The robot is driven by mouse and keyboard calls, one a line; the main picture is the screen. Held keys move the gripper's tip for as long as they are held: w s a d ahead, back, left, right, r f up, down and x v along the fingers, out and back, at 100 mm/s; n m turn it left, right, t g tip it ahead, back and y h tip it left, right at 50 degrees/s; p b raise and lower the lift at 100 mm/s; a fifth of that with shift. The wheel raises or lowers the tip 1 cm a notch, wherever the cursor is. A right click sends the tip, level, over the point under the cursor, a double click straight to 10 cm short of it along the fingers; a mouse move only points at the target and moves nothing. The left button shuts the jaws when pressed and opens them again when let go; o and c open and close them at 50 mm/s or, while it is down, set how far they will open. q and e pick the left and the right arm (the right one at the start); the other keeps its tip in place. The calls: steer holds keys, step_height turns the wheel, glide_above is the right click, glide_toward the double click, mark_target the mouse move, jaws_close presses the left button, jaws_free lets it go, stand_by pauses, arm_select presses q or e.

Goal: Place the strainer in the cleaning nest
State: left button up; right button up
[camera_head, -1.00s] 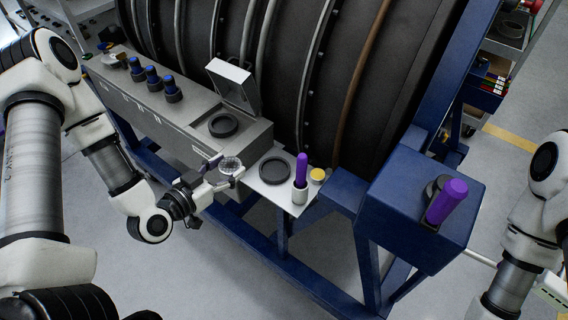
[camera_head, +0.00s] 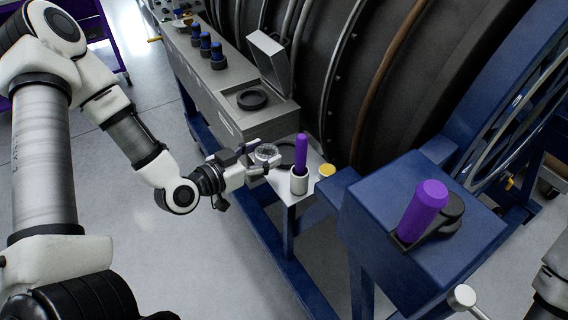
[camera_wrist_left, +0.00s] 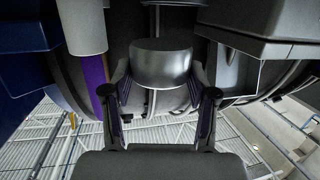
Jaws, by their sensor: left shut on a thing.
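The strainer, a small round metal cup with a mesh top (camera_head: 266,152), is in my left gripper (camera_head: 262,160). In the left wrist view, the shut fingers (camera_wrist_left: 160,78) grip the sides of its silver body (camera_wrist_left: 161,62). In the head view, it is in front of the grey box and partly overlaps a black ring (camera_head: 287,153) on a white shelf (camera_head: 313,164). Another black ring (camera_head: 251,99) lies on the grey box beneath an open lid (camera_head: 269,57). I cannot tell which ring is the cleaning nest. My right gripper is out of view.
A purple-handled tool stands in a white cup (camera_head: 299,181) close right of the strainer, beside a yellow cap (camera_head: 326,170). A blue block (camera_head: 372,222) carries another purple handle (camera_head: 422,208).

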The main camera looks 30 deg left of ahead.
arm_select(q)
steer(key=shift+p+x, duration=0.7)
steer(key=shift+x, duration=0.45)
steer(key=w, duration=0.5)
steer(key=shift+w+d+f, duration=0.1)
steer(key=shift+w+d, duration=0.05)
steer(key=shift+w, duration=0.05)
steer(key=shift+w+f, duration=0.2)
steer(key=shift+f, duration=0.1)
step_height(320, 180, down, 3)
steer(key=shift+f, duration=0.1)
steer(key=o, duration=1.2)
steer(key=shift+o, duration=0.2)
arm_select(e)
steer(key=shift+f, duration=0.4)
